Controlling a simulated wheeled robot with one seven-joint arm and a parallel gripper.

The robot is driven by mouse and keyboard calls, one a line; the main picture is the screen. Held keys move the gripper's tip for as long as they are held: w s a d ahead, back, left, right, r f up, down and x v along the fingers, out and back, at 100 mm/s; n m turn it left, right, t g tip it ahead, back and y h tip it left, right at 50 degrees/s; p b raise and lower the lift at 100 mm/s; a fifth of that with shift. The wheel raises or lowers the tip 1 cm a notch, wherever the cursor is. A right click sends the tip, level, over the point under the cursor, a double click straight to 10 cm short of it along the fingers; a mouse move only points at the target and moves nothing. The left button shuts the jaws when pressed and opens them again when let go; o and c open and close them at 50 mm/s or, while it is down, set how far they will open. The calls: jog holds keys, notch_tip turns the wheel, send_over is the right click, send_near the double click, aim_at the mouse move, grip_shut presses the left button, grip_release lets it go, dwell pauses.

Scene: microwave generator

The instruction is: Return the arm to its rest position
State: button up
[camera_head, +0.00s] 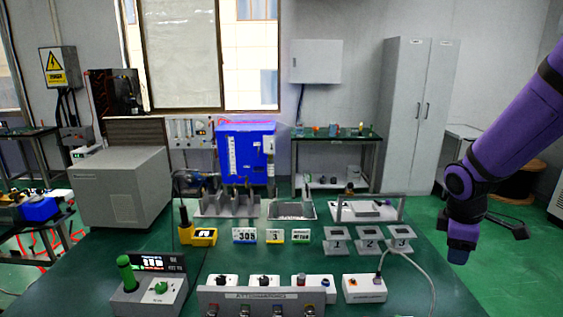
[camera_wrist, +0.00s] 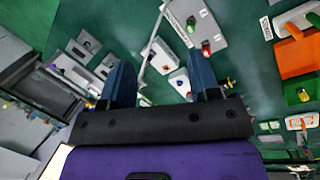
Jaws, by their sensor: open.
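My purple arm (camera_head: 505,130) reaches in from the right in the head view, its upper part cut off by the picture edge. My gripper (camera_head: 461,250) hangs down at the right side of the green table (camera_head: 245,270). In the wrist view its two blue fingers (camera_wrist: 163,80) are spread apart with nothing held between them. The green table surface and white boxes show beyond the fingers.
Three grey numbered stands (camera_head: 370,246), a white box with a cable (camera_head: 365,288), a grey switch panel (camera_head: 262,300) and a green-knobbed device (camera_head: 150,285) stand on the table. A blue unit (camera_head: 245,155) stands behind. Green floor (camera_head: 510,265) is clear at right.

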jog(key=s+a+r+m+t, duration=0.1)
jog(key=s+a+r+m, duration=0.1)
jog(key=s+r+m, duration=0.2)
jog(key=s+a+r+m+t+y, duration=0.1)
jog(key=s+a+r+m, duration=0.2)
jog(key=s+r, duration=0.5)
jog(key=s+a+r+m+t+y, duration=0.1)
jog(key=s+a+r+m, duration=0.2)
jog(key=s+r, duration=0.3)
jog(key=shift+s+a+r+m+t, duration=0.2)
jog(key=shift+s+r+m+t, duration=0.15)
jog(key=shift+s+m, duration=0.4)
jog(key=shift+s+a, duration=0.15)
jog(key=shift+s, duration=0.1)
jog(key=shift+c, duration=0.3)
